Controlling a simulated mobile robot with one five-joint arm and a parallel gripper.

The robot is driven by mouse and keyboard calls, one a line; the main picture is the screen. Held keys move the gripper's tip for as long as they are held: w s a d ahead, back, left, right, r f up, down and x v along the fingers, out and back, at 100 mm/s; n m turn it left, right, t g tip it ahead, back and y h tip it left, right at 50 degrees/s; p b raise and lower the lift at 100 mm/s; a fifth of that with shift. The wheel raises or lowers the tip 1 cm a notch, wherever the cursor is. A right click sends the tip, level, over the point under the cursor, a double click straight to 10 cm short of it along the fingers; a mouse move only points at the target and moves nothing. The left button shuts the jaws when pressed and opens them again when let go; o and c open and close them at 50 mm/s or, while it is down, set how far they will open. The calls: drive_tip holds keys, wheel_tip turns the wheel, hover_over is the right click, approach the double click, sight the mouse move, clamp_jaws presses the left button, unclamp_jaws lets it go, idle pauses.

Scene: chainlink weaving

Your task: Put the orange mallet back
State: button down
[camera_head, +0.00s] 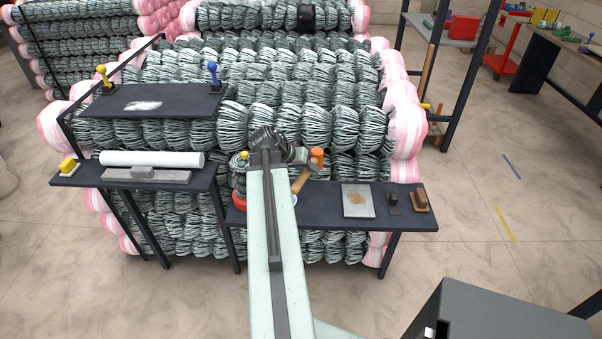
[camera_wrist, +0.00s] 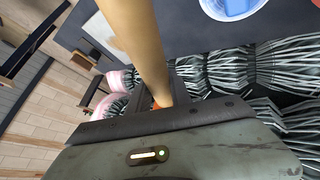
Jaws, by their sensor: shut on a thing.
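The orange mallet has an orange head (camera_head: 317,157) and a light wooden handle (camera_head: 300,181). My gripper (camera_head: 302,158) is shut on the mallet close to its head, in front of the stacked rolls and above the right dark shelf (camera_head: 330,215). The handle slants down to the left toward the shelf; I cannot tell whether it touches. In the wrist view the handle (camera_wrist: 140,40) runs up from the jaws, with a bit of the orange head (camera_wrist: 157,103) showing. The fingertips are mostly hidden.
The right shelf holds a grey plate (camera_head: 358,201), a small dark item (camera_head: 393,204), a brown block (camera_head: 419,201) and a red round thing (camera_head: 239,200), partly behind my arm. A white roll (camera_head: 152,159) lies on the left shelf. Bundled wire rolls (camera_head: 300,125) stand close behind.

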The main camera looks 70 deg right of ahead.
drive_tip(key=shift+f+b, duration=4.4)
drive_tip(key=shift+f+b, duration=0.55)
drive_tip(key=c, duration=1.1)
unclamp_jaws()
drive_tip(key=p+v, duration=0.6)
drive_tip(key=v, duration=0.2)
